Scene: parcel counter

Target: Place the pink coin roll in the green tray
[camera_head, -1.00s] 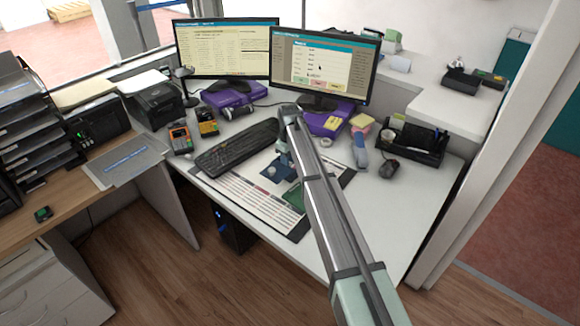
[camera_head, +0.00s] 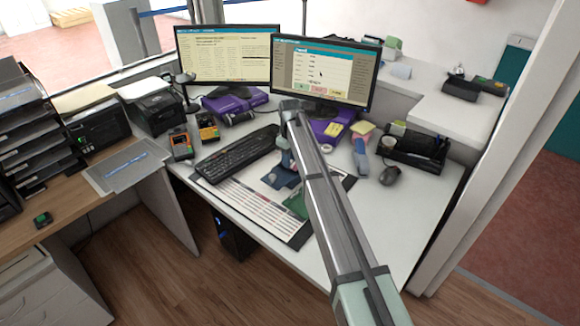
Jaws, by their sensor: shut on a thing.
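My arm comes in from the lower right, and its far end is above the desk mat (camera_head: 240,190). My gripper (camera_head: 287,163) points down there, small and mostly hidden by the arm. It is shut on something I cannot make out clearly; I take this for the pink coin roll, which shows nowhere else. The green tray (camera_head: 297,204) lies on the right part of the mat, partly covered by my arm. A blue tray (camera_head: 279,179) is just behind it, near or below my gripper. I cannot tell the gripper's exact height.
A black keyboard (camera_head: 238,153) lies left of the trays. Two monitors (camera_head: 225,55) stand behind. A tape roll (camera_head: 327,147), a blue dispenser (camera_head: 360,157), a mouse (camera_head: 390,175) and a black organizer (camera_head: 415,152) are to the right. The desk's right front is clear.

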